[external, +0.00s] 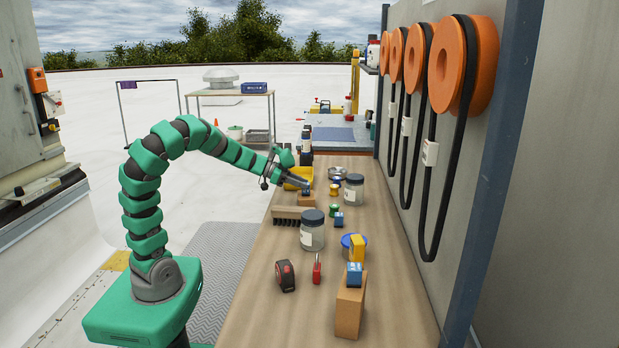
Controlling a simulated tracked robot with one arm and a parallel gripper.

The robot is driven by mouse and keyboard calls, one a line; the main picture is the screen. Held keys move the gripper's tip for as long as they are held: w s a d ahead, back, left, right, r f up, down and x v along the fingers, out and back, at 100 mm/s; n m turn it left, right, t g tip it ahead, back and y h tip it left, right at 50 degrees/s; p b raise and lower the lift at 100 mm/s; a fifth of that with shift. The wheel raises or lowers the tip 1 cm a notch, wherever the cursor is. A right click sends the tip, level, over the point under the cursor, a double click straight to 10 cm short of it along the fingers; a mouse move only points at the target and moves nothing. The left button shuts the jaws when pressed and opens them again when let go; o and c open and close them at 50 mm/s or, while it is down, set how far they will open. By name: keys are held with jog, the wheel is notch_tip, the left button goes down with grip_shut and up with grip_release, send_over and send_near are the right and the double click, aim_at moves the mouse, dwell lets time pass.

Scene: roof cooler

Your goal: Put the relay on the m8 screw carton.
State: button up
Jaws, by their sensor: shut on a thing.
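My gripper (304,187) is at the far part of the workbench, shut on a small dark block with some blue, which appears to be the relay (306,191). The block is right over a small brown carton (306,201); I cannot tell whether it touches the top. A taller brown carton (349,308) stands upright at the near right, with a blue block (355,275) on top. No label is readable on either carton, so I cannot tell which is the m8 screw carton.
Around the gripper are a yellow bin (299,174), a brush (291,214), a metal bowl (338,173) and jars (312,232) (354,190). A tape measure (285,276), a red tool (317,268) and a yellow block (357,248) lie nearer. The bench's near left is clear.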

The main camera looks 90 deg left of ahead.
jog(key=shift+f, duration=0.1)
jog(key=o, duration=1)
jog(key=shift+s+r+p, duration=0.25)
jog(key=shift+r+p, duration=0.05)
jog(key=p+v, duration=0.5)
jog(key=v, duration=0.6)
jog(key=shift+s, duration=0.25)
